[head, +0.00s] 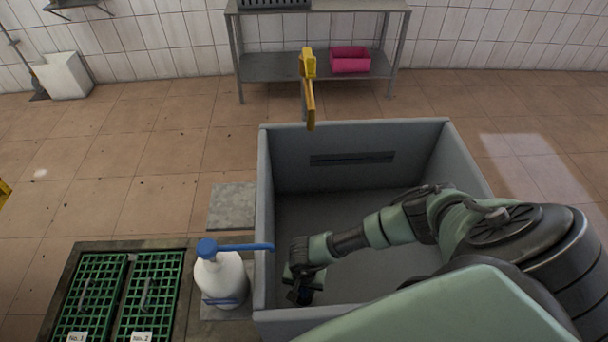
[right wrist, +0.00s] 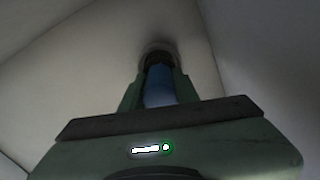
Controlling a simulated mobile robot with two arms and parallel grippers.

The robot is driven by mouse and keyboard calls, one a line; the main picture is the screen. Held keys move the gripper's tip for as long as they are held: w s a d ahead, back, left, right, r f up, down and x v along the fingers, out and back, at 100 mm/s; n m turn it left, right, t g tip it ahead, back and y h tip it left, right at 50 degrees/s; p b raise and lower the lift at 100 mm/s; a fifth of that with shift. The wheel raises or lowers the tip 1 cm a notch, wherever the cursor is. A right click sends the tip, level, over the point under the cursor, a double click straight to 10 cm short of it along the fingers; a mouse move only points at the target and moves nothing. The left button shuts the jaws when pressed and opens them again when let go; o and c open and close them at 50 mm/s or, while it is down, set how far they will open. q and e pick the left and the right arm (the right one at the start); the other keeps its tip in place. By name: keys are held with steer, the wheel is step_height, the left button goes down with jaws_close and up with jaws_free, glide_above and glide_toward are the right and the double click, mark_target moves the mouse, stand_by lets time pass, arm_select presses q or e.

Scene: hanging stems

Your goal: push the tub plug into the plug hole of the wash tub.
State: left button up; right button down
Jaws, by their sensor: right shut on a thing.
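The grey wash tub (head: 340,145) stands in the middle of the head view. My right gripper (head: 303,292) reaches down inside its near left corner. In the right wrist view my right gripper (right wrist: 160,92) is shut on the tub plug (right wrist: 159,85), which has a blue body and a dark far end. That end meets a dark round patch with a faint rim on the pale tub surface, where the plug hole (right wrist: 158,47) appears to be. The plug covers most of it, so I cannot tell how deep it sits. My left gripper is not in view.
A white bottle with a blue pump top (head: 222,275) stands left of the tub, its spout over the rim. Green grates (head: 90,290) lie further left. A metal shelf with a pink bin (head: 350,60) stands at the wall.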

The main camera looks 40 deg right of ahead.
steer(key=shift+f+b, duration=0.8)
steer(key=shift+f, duration=0.1)
steer(key=shift+f+b, duration=0.3)
steer(key=shift+f, duration=0.05)
steer(key=c, duration=1)
jaws_free()
steer(key=shift+o, duration=0.2)
steer(key=shift+r, duration=0.15)
